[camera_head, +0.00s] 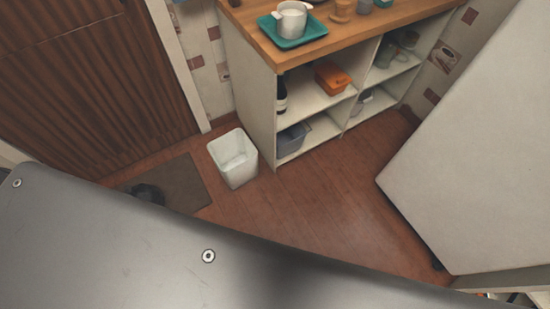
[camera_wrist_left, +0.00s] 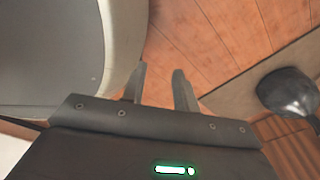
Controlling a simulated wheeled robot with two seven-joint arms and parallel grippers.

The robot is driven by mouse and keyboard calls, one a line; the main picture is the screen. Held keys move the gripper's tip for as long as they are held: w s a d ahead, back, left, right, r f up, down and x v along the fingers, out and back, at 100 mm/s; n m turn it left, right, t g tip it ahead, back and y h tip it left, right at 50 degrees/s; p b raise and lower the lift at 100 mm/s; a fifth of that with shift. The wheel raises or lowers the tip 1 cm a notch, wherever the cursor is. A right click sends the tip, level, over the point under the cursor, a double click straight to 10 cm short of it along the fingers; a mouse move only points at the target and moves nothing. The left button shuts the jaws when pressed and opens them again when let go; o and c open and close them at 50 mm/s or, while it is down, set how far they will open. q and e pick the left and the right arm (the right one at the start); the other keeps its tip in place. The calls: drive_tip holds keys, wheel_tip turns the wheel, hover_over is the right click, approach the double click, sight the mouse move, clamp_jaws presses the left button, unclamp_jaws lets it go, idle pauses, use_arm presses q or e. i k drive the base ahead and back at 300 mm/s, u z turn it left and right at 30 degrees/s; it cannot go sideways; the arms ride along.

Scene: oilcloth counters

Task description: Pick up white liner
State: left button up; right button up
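A white bin (camera_head: 240,172) stands upright on the wooden floor beside the left end of the shelf unit in the head view. Its open top shows a pale inside, but I cannot tell a white liner apart from the bin wall. My left gripper (camera_wrist_left: 160,88) shows only in the left wrist view. Its two fingers are apart with bare floor between them, and nothing is held. The bin is not visible in that view. My right gripper is in neither view.
A shelf unit (camera_head: 262,108) with a wooden top holds a teal tray (camera_head: 312,38) and a white pot (camera_head: 292,20). A dark mat (camera_head: 186,182) with a black object (camera_head: 148,193) lies left of the bin. A large white panel (camera_head: 480,160) stands right. Floor between is clear.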

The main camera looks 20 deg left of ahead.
sight(235, 156)
drive_tip(key=z, duration=0.75)
drive_tip(key=i, duration=1.45)
drive_tip(key=u, duration=1.65)
